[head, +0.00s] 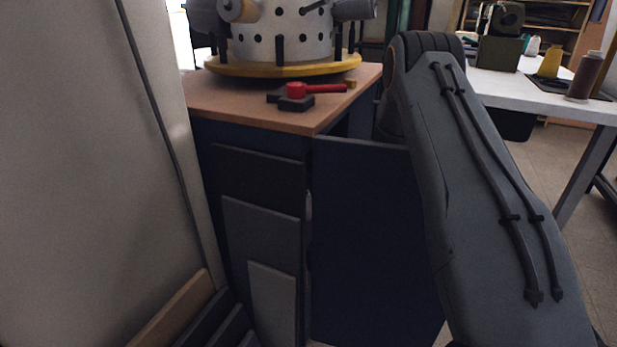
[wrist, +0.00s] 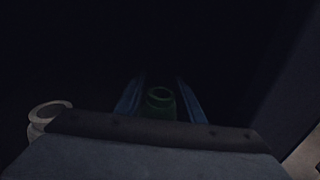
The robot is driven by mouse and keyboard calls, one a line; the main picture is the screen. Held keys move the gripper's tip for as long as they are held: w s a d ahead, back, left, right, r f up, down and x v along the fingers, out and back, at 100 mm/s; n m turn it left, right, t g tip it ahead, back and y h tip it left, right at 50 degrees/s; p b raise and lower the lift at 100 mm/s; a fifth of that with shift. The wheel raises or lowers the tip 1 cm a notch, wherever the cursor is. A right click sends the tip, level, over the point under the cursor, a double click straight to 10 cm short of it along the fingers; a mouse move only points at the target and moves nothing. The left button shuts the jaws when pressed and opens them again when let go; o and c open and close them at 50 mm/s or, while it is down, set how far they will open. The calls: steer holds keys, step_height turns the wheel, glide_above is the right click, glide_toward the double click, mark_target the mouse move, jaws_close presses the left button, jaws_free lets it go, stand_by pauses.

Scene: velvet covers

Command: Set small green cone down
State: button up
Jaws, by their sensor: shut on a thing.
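In the wrist view, the small green cone (wrist: 161,104) sits between the two blue fingers of my gripper (wrist: 159,82), which is shut on it. Its open round top faces the camera. The surroundings are very dark, so I cannot tell whether the green cone touches a surface below. In the head view the gripper and the green cone are hidden; only my arm shows at the right.
A dark blue cabinet (head: 255,163) with a wooden top stands ahead, its blue door panel (head: 365,235) beside my arm. A perforated drum (head: 280,40) and a red-and-black tool (head: 300,92) are on top. A white table (head: 545,88) with cones stands right; a pale panel (head: 80,170) bounds the left.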

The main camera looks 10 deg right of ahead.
steer(key=shift+f, duration=0.4)
steer(key=shift+r, duration=0.1)
steer(key=o, duration=1)
steer(key=shift+o, duration=0.2)
steer(key=shift+s+d, duration=0.15)
steer(key=shift+s, duration=0.05)
steer(key=p+v, duration=0.3)
steer(key=v, duration=0.8)
steer(key=shift+s+d, duration=0.2)
steer(key=shift+s, duration=0.05)
